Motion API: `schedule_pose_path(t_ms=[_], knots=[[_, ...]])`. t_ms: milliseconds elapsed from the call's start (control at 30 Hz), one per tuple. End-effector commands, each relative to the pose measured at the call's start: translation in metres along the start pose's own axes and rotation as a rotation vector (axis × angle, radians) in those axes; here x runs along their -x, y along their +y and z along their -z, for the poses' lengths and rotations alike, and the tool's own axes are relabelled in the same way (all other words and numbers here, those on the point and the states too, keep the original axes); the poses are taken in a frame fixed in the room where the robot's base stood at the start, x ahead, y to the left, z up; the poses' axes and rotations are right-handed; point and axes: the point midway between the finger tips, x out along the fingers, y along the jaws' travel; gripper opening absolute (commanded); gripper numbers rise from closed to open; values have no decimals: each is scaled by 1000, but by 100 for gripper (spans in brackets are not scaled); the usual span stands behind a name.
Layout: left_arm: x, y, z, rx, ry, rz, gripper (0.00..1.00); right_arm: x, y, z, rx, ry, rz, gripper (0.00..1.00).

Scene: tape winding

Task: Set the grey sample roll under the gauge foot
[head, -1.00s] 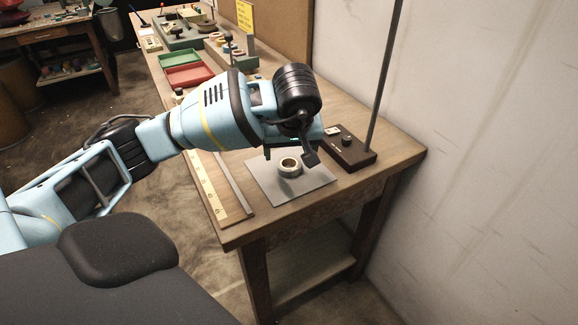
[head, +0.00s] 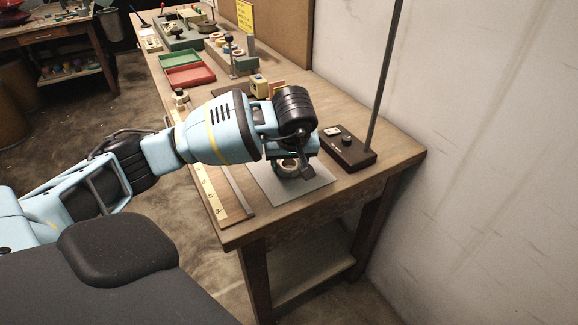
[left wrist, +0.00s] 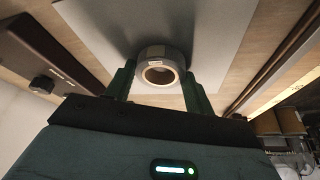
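The grey sample roll (head: 288,169), a short ring with a pale core, lies on a grey sheet (head: 302,194) near the bench's front end. It also shows in the left wrist view (left wrist: 160,66). My left gripper (head: 290,160) is low over it, pointing down. In the left wrist view the green fingers (left wrist: 158,76) stand on either side of the roll, apart, with no clear grip on it. The gripper hides part of the roll in the head view. I cannot make out the gauge foot for certain. My right gripper is not in view.
A dark box with a knob (head: 347,151) and a tall pole stands right of the sheet. A pale ruler strip (head: 209,192) runs along the left edge. Red (head: 190,76) and green (head: 180,59) trays and small fixtures stand farther back. The wall is at the right.

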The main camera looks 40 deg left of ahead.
Motion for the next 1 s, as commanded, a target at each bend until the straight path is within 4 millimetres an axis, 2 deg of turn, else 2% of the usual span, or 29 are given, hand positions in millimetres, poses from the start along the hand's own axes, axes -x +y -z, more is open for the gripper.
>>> schedule_pose_path(t_ms=[33,100,467,567,700,1000], knots=[[0,0,0,0,0,0,36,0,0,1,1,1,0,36],[0,0,0,0,0,0,28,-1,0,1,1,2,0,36],[6,0,3,0,2,-2,28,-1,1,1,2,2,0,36],[15,0,6,0,2,-2,28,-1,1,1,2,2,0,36],[36,0,14,0,2,-2,28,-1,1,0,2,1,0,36],[60,-36,-38,-4,1,-1,28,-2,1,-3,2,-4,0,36]])
